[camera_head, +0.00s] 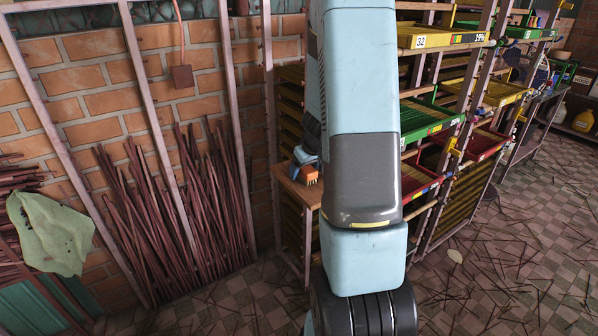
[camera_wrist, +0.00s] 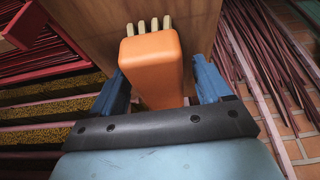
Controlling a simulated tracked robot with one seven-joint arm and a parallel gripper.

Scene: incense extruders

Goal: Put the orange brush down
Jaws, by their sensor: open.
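The orange brush (camera_wrist: 152,62) lies on or just over a small wooden board in the wrist view, with its pale bristles pointing away from my gripper. My gripper (camera_wrist: 157,75) is open, with one blue finger on each side of the brush. A gap shows between the brush and the right finger; the left finger is very close to it, and I cannot tell whether they touch. In the head view the brush (camera_head: 309,174) is small, just below my gripper (camera_head: 306,157), at the wooden board (camera_head: 298,189). My arm hides part of this area.
A rack (camera_head: 470,130) with coloured trays of sticks stands right of my arm. Bundles of dark red sticks (camera_head: 165,200) lean on the brick wall at left. A green cloth (camera_head: 50,232) hangs at far left. Loose sticks litter the tiled floor (camera_head: 530,255).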

